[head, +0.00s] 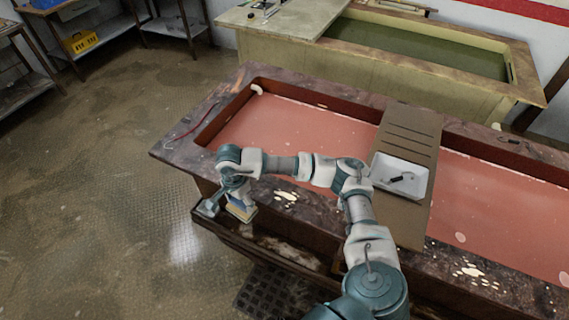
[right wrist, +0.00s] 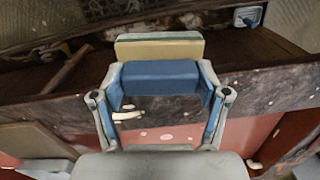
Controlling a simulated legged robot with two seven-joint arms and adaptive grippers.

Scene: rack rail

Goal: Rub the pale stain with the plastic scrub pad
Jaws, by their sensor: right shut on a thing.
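My right gripper (head: 238,200) is shut on the plastic scrub pad (head: 241,212), off the left part of the sink's front edge. In the right wrist view the scrub pad (right wrist: 160,78) is a blue block with a cream layer on its far side, between the fingers of my right gripper (right wrist: 160,90). A pale stain (head: 285,196) of cream blotches lies on the dark front rim, right of the gripper. Pale marks (right wrist: 128,116) also show on the rim in the right wrist view. A second pale speckled patch (head: 475,272) lies farther right. My left gripper is out of view.
A ribbed board (head: 410,130) spans the red basin (head: 300,130), with a white tray (head: 399,180) holding a dark-handled item. A brown ledge (head: 285,248) runs below the front rim. A red cord (head: 190,128) lies on the left rim. Open floor lies to the left.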

